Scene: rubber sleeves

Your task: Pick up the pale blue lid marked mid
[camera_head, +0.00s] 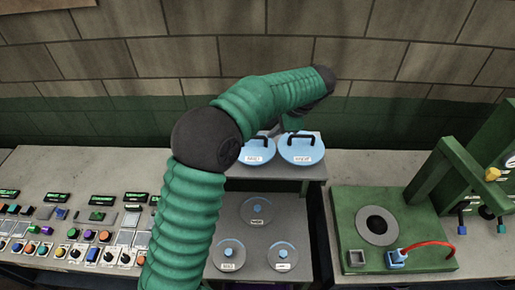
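Two pale blue lids with black bar handles lie side by side on the raised grey shelf: the left lid (256,151) and the right lid (303,150). Each has a small white label, too small to read surely, so I cannot tell which is marked mid. My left arm, in a green ribbed sleeve, rises across the middle and bends right above the lids. Its forearm hides part of the left lid's back and left side. My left gripper (279,127) is mostly hidden under the forearm, just above and between the lids; its opening cannot be made out. My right gripper is out of view.
Below the shelf, three grey round lids with blue knobs (257,210) lie on a lower surface. A panel of coloured buttons (85,235) is at left. A green machine (350,220) with a red cable stands at right. A tiled wall (130,60) closes the back.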

